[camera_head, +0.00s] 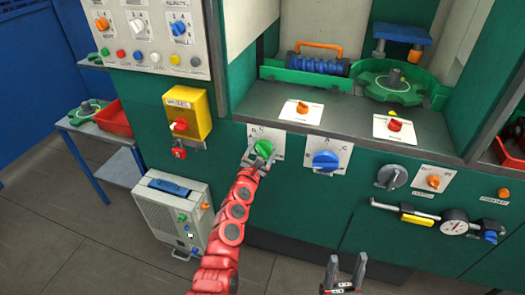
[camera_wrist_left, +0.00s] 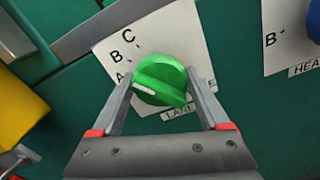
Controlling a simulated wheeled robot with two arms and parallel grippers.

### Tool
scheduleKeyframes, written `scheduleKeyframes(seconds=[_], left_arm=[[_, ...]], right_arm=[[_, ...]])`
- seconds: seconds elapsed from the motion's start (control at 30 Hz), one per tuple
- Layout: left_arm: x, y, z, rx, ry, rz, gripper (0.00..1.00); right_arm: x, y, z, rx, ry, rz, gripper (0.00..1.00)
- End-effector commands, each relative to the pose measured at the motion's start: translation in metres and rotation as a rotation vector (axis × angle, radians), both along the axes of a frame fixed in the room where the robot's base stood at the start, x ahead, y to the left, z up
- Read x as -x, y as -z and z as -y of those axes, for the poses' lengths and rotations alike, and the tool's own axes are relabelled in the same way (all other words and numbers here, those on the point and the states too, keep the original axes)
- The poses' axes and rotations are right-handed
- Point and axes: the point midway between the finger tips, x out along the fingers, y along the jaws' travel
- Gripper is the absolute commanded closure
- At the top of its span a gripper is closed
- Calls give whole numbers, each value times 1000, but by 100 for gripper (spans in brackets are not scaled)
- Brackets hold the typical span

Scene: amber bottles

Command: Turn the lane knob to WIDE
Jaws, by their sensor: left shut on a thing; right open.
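The green lane knob (camera_head: 263,148) is on a white plate on the green machine front. In the left wrist view the knob (camera_wrist_left: 163,78) has the word LANE under it and the letters A, B and C along the plate's left side. The knob's white mark is at its left, on the side of the letter A. Lettering by the right finger is partly hidden. My left gripper (camera_head: 258,161) is shut on the knob, one finger on each side in the wrist view (camera_wrist_left: 160,95). My right gripper (camera_head: 344,270) is open and empty at the bottom.
A blue knob (camera_head: 326,161) on its own plate is just right of the lane knob. A yellow box (camera_head: 187,113) with a red knob is to the left. Above are a ledge with small knobs and a green-framed blue roller (camera_head: 318,66). A gauge (camera_head: 454,227) is at right.

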Motion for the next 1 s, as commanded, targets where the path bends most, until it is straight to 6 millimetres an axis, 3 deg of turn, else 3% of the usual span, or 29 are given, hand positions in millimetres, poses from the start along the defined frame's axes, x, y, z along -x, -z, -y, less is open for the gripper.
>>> scheduleKeyframes(seconds=[1.0], left_arm=[[0,4,-1,-902,0,289,77]], right_arm=[[0,32,0,0,0,0,48]])
